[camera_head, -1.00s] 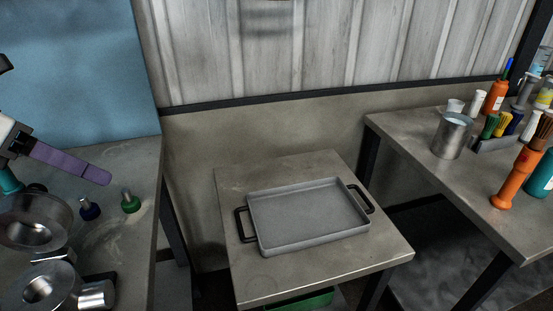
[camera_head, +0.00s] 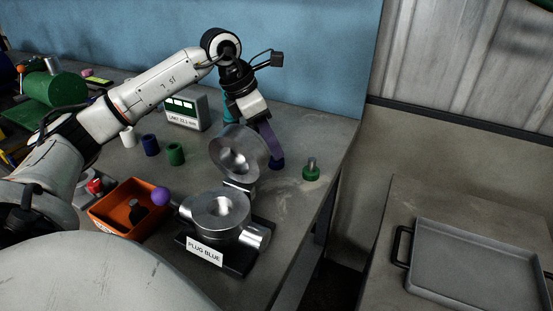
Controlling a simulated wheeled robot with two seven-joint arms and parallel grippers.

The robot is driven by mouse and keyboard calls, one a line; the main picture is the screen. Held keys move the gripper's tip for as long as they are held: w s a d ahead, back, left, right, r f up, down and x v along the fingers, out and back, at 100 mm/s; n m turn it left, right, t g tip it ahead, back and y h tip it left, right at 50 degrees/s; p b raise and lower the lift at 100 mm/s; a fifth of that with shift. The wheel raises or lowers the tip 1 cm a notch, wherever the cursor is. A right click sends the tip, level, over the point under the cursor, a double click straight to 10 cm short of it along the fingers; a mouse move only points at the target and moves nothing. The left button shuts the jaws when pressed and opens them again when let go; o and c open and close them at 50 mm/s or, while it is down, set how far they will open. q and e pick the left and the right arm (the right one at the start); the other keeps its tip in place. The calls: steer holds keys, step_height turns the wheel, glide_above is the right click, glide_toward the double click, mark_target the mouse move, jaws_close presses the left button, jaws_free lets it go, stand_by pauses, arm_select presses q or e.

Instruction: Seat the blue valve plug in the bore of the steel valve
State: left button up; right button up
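The steel valve (camera_head: 207,221) sits on a dark base with a "PLUG BLUE" label. Its round bore faces up, and I see only bare metal inside. A steel bowl-shaped part (camera_head: 240,160) stands tilted up behind it. The blue valve plug (camera_head: 277,164) stands on the bench to the right of that part. My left gripper (camera_head: 252,140) points down there, its teal and purple fingers apart. The purple finger's tip overlaps the top of the plug and hides its stem; I cannot tell whether they touch. The teal finger's tip is hidden behind the steel part. My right gripper is out of view.
A green plug (camera_head: 311,171) with a metal stem stands right of the blue one. An orange bin (camera_head: 112,222), a purple ball (camera_head: 161,196), and blue (camera_head: 150,145) and green (camera_head: 176,154) cylinders are left of the valve. A grey tray (camera_head: 470,292) lies on a separate right-hand table.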

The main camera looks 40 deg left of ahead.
arm_select(q)
steer(key=shift+w+d+f, duration=0.15)
steer(key=shift+w+f, duration=0.05)
steer(key=shift+f, duration=0.35)
jaws_close()
steer(key=shift+r, duration=0.15)
